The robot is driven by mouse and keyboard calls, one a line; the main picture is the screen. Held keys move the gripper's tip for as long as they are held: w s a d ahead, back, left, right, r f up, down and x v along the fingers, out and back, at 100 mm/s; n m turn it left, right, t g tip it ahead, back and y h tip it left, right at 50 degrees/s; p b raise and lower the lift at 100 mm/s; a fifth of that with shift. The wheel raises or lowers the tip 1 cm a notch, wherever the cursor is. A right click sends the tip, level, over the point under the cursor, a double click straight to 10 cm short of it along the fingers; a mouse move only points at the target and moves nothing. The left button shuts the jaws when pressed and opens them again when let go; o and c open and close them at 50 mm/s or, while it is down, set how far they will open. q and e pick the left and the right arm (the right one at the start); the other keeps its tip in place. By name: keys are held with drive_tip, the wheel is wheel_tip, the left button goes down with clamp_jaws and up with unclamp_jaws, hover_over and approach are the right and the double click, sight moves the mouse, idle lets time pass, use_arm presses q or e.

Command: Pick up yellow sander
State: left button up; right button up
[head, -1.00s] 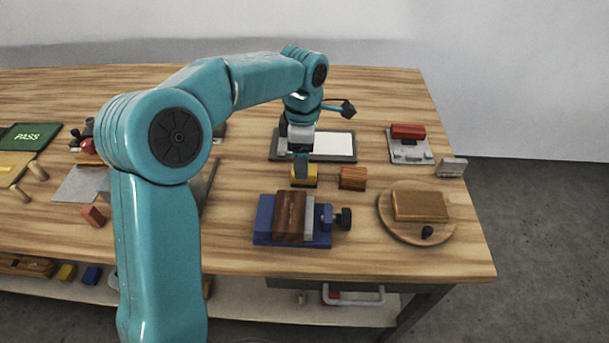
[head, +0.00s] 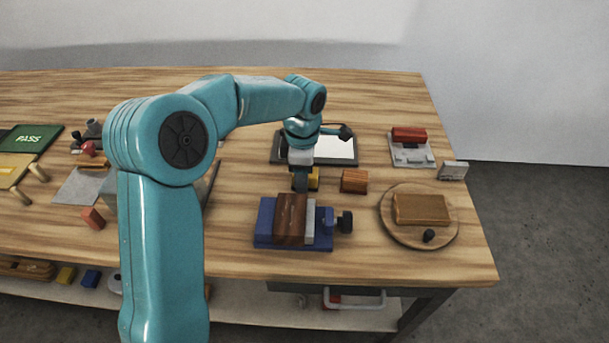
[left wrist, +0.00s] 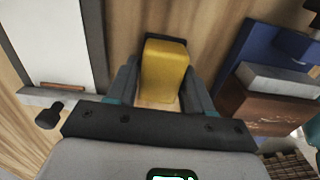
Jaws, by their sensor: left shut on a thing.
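The yellow sander (head: 314,179) is a small yellow block with a dark base. In the head view my left gripper (head: 301,183) hides much of it. In the left wrist view the sander (left wrist: 165,72) sits between the two fingers of my left gripper (left wrist: 163,92), which are shut on its sides. It is at or close to the table top; I cannot tell whether it touches. My right gripper is in neither view.
A brown wooden block (head: 354,181) stands just right of the sander. A blue vise (head: 265,222) holding a dark wood piece is in front. A white panel in a dark frame (head: 335,148) lies behind. A round board (head: 390,230) is at right.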

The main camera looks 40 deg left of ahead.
use_arm(q)
wheel_tip(320, 180, up, 20)
drive_tip(key=p, duration=0.3)
drive_tip(key=shift+p, duration=0.35)
drive_tip(key=o, duration=0.4)
drive_tip(key=shift+c, duration=1.2)
